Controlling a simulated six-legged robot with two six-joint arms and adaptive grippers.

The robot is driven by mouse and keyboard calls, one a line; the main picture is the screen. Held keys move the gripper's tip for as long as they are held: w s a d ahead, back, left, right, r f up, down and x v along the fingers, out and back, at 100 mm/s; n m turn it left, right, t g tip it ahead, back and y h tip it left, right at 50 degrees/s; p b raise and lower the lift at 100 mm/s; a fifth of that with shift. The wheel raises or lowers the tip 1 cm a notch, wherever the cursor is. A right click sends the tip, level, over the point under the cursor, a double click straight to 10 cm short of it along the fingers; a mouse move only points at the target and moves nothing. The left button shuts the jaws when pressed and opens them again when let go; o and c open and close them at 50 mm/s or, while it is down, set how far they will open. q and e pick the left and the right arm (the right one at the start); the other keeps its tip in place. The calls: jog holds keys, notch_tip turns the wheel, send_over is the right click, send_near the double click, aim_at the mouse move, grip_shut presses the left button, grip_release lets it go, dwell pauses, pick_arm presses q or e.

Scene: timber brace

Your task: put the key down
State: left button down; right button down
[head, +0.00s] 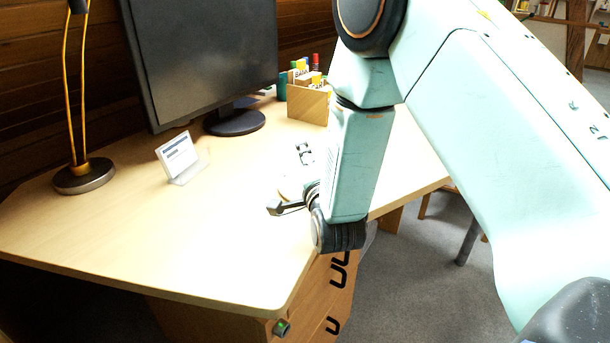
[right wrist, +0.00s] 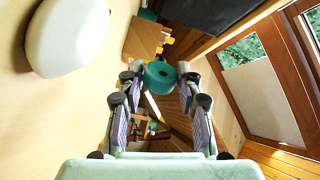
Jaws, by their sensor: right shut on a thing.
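In the right wrist view, a round teal piece (right wrist: 160,77), which looks like the head of the key, sits between the fingertips of my right gripper (right wrist: 160,84). The gripper is shut on it. The rest of the key is not clearly visible. In the head view, my right gripper (head: 292,205) is low over the desk (head: 190,235), near its front right edge, and my forearm hides most of it. The key cannot be made out there. My left gripper is in neither view.
A white rounded object (right wrist: 68,35), like a mouse, is close beside the gripper. A monitor (head: 200,55), lamp (head: 84,176), card stand (head: 180,157) and wooden box of markers (head: 307,103) stand farther back. The desk's front left is clear. Black-handled drawers (head: 318,300) are below.

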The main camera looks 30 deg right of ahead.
jog(key=f, duration=0.2)
jog(key=f+b, duration=0.1)
jog(key=shift+w+f, duration=0.2)
jog(key=shift+f, duration=0.2)
jog(key=shift+s+r, duration=0.1)
jog(key=shift+r, duration=0.05)
jog(key=shift+s, duration=0.1)
jog(key=shift+w+f+b, duration=0.2)
jog(key=shift+f+b, duration=0.25)
jog(key=shift+f, duration=0.1)
jog(key=shift+s+f, duration=0.1)
jog(key=shift+s, duration=0.05)
jog(key=c, duration=1.2)
grip_release()
jog(key=shift+o, duration=0.2)
jog(key=shift+r+p, duration=0.35)
jog(key=shift+r, duration=0.25)
jog(key=p+v, duration=0.3)
jog(key=v, duration=0.9)
